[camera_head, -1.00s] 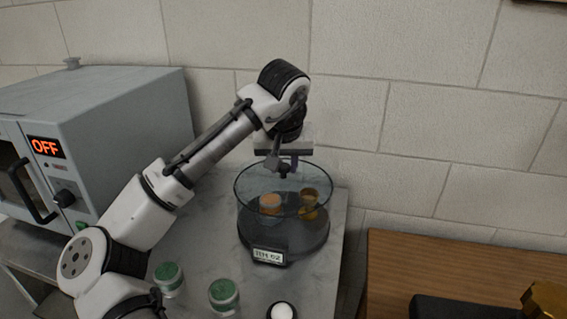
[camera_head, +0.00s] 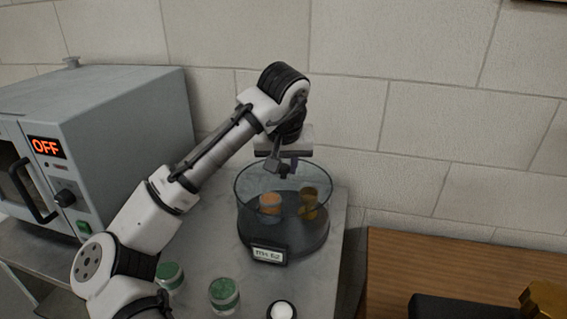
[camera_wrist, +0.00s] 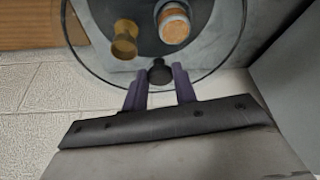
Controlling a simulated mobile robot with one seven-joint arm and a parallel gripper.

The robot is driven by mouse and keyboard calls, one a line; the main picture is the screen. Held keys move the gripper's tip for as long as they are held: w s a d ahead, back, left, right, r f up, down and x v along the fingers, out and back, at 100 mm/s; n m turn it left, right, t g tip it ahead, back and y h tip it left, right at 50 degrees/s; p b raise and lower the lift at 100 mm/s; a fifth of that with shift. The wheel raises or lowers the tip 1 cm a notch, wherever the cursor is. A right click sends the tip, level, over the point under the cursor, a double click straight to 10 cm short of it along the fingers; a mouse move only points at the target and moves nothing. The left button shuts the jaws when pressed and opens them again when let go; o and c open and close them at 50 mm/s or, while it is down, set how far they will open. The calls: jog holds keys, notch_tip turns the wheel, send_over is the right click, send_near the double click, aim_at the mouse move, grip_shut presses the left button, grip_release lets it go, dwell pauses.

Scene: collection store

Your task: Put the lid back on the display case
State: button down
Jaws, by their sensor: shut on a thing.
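The display case (camera_head: 284,248) is a round case with a dark base, a clear wall and a front label, standing on the grey table. An orange-and-white jar (camera_head: 270,204) and a brass-coloured piece (camera_head: 309,204) are inside. My gripper (camera_head: 284,168) is above the case, pointing down. In the wrist view its purple fingers are shut on the dark knob (camera_wrist: 160,72) of the clear lid. The lid's round rim (camera_wrist: 88,68) shows there, with the contents seen through it. The lid is over the case; I cannot tell whether it touches the wall's top.
Two green-topped jars (camera_head: 224,293) and a white-topped round item (camera_head: 283,311) stand in front of the case. A grey oven (camera_head: 120,120) reading OFF is at left. A wooden surface (camera_head: 430,262) is at right, and the wall is close behind.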

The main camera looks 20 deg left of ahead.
jog(key=c, duration=0.6)
grip_release()
jog(key=shift+o, duration=0.2)
jog(key=shift+r, duration=0.1)
jog(key=shift+r+p, duration=2.95)
jog(key=shift+r, duration=0.55)
grip_shut()
jog(key=shift+f, duration=0.25)
